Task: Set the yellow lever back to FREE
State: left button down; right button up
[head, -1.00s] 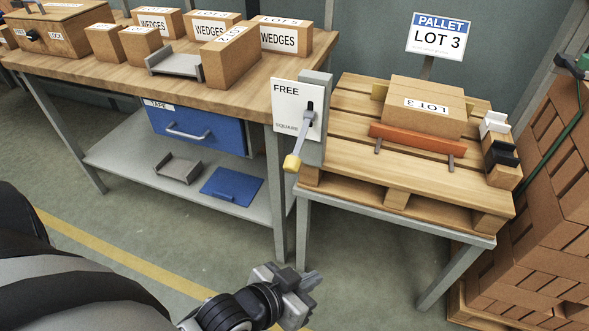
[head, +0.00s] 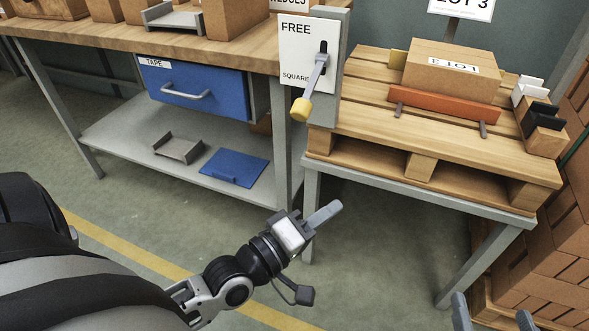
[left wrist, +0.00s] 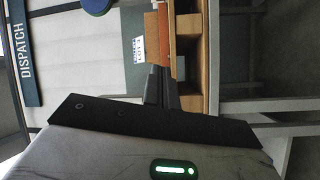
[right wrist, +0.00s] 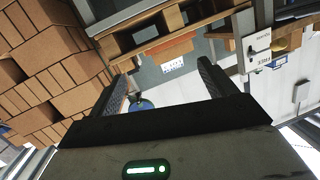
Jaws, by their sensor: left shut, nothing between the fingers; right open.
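The yellow lever (head: 302,108) has a grey arm and a yellow end. It hangs down from a slot in a white panel (head: 295,49) marked FREE above and SQUARE below, its end beneath the SQUARE mark. The panel also shows upside down in the right wrist view (right wrist: 257,47). My left gripper (head: 326,214) is shut and empty, below the lever and apart from it; its closed fingers show in the left wrist view (left wrist: 160,85). My right gripper (head: 493,316) is open and empty at the bottom right, well away from the lever.
A pallet (head: 365,124) on a grey stand carries a LOT 3 carton (head: 450,72) behind an orange bar (head: 446,104). Left is a workbench with a blue TAPE drawer (head: 195,88). The floor in front is open.

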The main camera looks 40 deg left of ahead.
pick_arm(q)
jog(key=w+a+f+n+t+y+b, duration=0.1)
jog(key=a+n+t+y+b, duration=0.2)
jog(key=a+n+b, duration=0.3)
jog(key=w+a+f+n+t+y+b, duration=0.1)
jog(key=a+n+t+y+b, duration=0.3)
jog(key=n+b, duration=0.5)
jog(key=a+f+n+y, duration=0.1)
jog(key=a+n+y, duration=0.1)
jog(key=n, duration=0.6)
jog(key=shift+a+t, duration=0.3)
jog(key=shift+a, duration=0.2)
pick_arm(e)
jog(key=a+t+y, duration=0.1)
jog(key=a+f+n+t+y, duration=0.1)
jog(key=y, duration=0.1)
jog(key=a+f+t+y, duration=0.1)
jog(key=y, duration=0.1)
jog(key=shift+s+f, duration=0.2)
jog(key=shift+s, duration=0.15)
pick_arm(q)
jog(key=shift+w, duration=0.1)
